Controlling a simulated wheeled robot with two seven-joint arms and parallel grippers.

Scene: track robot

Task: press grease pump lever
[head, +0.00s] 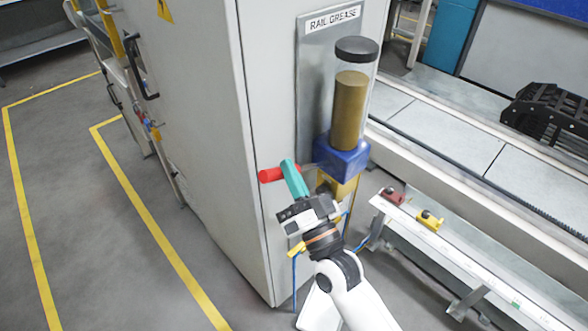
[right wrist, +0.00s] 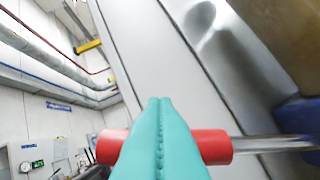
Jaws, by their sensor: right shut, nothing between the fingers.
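The grease pump has a blue block (head: 340,157) under a clear cylinder of brown grease (head: 350,110) with a black cap. Its lever sticks out to the left and ends in a red grip (head: 269,175). My right gripper (head: 288,164) has teal fingers, shut and empty, lying across the lever near the grip. In the right wrist view the shut fingers (right wrist: 160,102) cover the middle of the red grip (right wrist: 212,146), which shows on both sides. The lever's metal rod (right wrist: 270,143) runs right from it. I cannot tell whether the fingers touch the grip. My left gripper is not in view.
The pump is mounted on a metal plate labelled RAIL GREASE (head: 333,18) on a grey cabinet (head: 200,90). A rail (head: 480,270) with a red block (head: 392,196) and a yellow block (head: 429,221) lies to the right. Open floor with yellow lines is left.

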